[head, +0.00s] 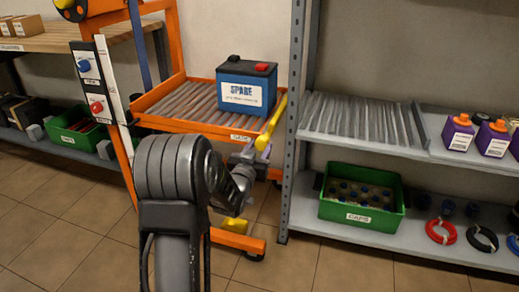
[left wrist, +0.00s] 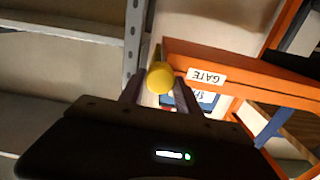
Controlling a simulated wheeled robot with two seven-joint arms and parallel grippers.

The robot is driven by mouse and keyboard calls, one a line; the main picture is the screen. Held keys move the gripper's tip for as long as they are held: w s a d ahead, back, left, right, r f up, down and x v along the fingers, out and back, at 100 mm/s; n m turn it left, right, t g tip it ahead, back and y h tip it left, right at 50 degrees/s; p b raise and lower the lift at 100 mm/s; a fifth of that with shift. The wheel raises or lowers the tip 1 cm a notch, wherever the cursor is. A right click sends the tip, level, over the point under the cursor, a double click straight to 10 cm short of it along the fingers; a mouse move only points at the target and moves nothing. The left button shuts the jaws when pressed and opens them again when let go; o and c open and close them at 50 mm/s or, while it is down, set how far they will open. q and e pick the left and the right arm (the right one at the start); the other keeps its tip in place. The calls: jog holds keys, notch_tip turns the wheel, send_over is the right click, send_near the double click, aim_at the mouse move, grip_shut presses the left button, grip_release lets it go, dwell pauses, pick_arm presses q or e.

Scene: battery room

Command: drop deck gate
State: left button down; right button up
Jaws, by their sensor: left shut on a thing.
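An orange lift cart carries a roller deck (head: 190,106) with a blue battery (head: 247,92) marked SPARE on it. The yellow gate (head: 277,113) shows as a slanted bar at the deck's right end, beside the GATE label (head: 240,138). My left gripper (head: 262,147) is at the lower end of this bar. In the left wrist view, a round yellow end (left wrist: 160,77) sits between the fingers, and my left gripper (left wrist: 160,88) is shut on it. The GATE label (left wrist: 207,77) is close by. The battery is partly hidden there behind the deck edge. My right gripper is out of view.
A grey shelf rack (head: 296,130) stands close to the right of the cart, with a narrow gap between. It holds an empty roller shelf (head: 355,118), a green CAPS bin (head: 362,206) and purple bottles. A panel with blue and red knobs (head: 92,85) is on the cart's left.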

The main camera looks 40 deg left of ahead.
pick_arm(q)
jog(key=m+b, duration=0.1)
jog(key=m, duration=0.3)
jog(key=shift+f, duration=0.1)
jog(key=m, duration=0.7)
jog(key=shift+m+b, duration=0.3)
jog(key=m, duration=0.4)
jog(key=c, duration=0.9)
grip_release()
jog(key=shift+o, duration=0.2)
